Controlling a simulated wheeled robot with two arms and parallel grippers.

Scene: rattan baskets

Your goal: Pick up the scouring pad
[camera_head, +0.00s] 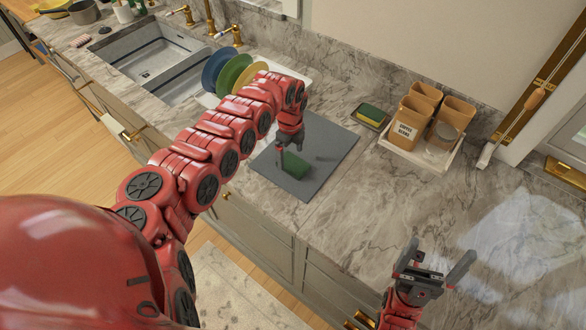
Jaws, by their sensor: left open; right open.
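A dark green scouring pad (295,167) lies on a grey mat (318,182) on the marble counter. My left gripper (289,149) points down just above the pad, with its fingers open. It partly covers the view there, and I cannot tell whether a finger touches the pad. My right gripper (440,256) is open and empty, over the counter at the lower right, well away from the pad.
A yellow and green sponge (371,112) sits in a small dark dish behind the mat. Brown canisters (408,122) and a glass jar (440,138) stand on a white tray. Plates (235,72) stand in a rack beside the sink (150,56). The right counter is clear.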

